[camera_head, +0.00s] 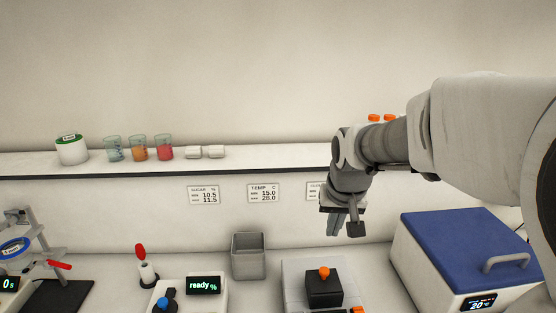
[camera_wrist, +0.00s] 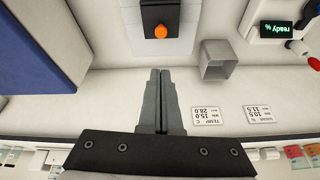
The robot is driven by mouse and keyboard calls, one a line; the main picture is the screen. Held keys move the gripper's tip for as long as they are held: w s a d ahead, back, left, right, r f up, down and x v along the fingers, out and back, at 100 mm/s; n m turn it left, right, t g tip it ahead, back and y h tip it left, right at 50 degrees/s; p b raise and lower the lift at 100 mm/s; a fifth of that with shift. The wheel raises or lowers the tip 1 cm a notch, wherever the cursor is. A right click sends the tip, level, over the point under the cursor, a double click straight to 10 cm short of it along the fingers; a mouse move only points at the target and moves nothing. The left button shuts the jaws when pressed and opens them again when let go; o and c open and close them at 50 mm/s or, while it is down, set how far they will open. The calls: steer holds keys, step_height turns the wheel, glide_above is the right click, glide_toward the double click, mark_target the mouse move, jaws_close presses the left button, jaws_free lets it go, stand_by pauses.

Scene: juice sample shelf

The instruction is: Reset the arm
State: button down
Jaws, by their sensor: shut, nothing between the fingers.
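My gripper (camera_head: 346,222) points down in front of the wall shelf, above the back of the bench. In the wrist view its two grey fingers (camera_wrist: 160,72) lie together, shut and empty. My arm comes in from the right of the head view. Below the gripper is a black block with an orange knob (camera_head: 324,273) on a light base. The same orange knob (camera_wrist: 160,31) shows beyond the fingertips in the wrist view. The gripper touches nothing that I can see.
A blue-lidded box (camera_head: 465,243) stands right. A grey open bin (camera_head: 248,256) and a meter reading "ready %" (camera_head: 204,286) stand left of the block. The shelf (camera_head: 250,162) holds a green-lidded jar (camera_head: 71,150), beakers (camera_head: 138,148) and white containers (camera_head: 206,152). Orange caps (camera_head: 381,118) show behind my arm.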

steer(key=s+a+r+n+t, duration=0.1)
steer(key=s+r, duration=0.2)
steer(key=s, duration=1.7)
steer(key=shift+s+a+n, duration=0.15)
steer(key=shift+s+n, duration=0.1)
steer(key=shift+n, duration=0.05)
steer(key=shift+r, duration=0.1)
